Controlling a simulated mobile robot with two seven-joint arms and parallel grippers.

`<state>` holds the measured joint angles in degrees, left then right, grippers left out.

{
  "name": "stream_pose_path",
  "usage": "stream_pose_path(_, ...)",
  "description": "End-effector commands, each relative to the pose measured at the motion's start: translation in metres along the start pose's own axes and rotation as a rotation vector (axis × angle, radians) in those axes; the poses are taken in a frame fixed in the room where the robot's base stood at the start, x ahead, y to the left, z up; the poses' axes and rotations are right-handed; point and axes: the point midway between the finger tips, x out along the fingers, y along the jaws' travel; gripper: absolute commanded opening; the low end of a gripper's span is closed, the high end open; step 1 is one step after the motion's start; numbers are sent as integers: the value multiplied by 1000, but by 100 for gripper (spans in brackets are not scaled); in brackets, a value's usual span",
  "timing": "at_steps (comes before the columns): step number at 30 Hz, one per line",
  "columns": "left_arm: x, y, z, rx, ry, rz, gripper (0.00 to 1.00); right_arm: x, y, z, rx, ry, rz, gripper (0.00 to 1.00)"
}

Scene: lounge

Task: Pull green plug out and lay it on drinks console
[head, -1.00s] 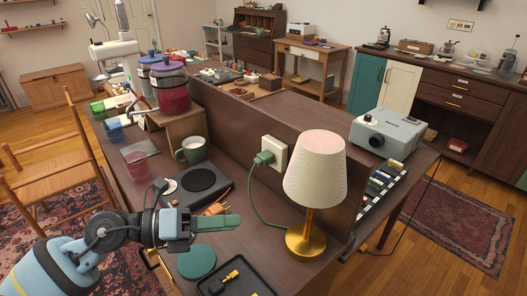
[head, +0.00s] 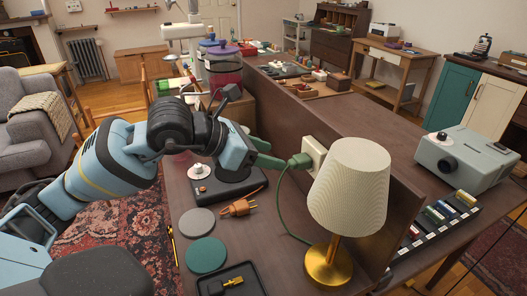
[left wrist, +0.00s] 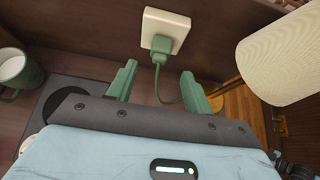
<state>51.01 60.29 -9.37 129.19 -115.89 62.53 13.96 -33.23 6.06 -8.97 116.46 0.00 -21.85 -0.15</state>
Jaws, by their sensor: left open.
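The green plug (head: 300,161) sits in a cream wall socket (head: 314,152) on the low wooden partition, its green cord running down toward the lamp. The plug also shows in the left wrist view (left wrist: 160,48), upright in the socket and just beyond the fingertips. My left gripper (head: 272,156) is open and empty. Its two green fingers (left wrist: 158,75) stand apart on either side of the plug's line, short of it. I cannot tell which is the drinks console.
A lamp (head: 348,190) with a brass base stands close right of the plug. A green mug (left wrist: 18,72) is at the left. A projector (head: 465,158) sits beyond the partition.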

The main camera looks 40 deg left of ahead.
Motion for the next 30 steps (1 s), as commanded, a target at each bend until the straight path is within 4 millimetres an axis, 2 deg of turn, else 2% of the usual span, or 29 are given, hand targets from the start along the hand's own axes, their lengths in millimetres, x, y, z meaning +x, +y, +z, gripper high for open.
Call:
stream_pose_path(18,63,-1,0,-1,0,-4,51,3,0,4,0,-5,0,0)
stream_pose_path(24,76,-1,0,-1,1,-2,51,6,1,3,-1,-2,0,0)
stream_pose_path(30,81,-1,0,0,1,-1,51,6,2,1,-2,2,0,0)
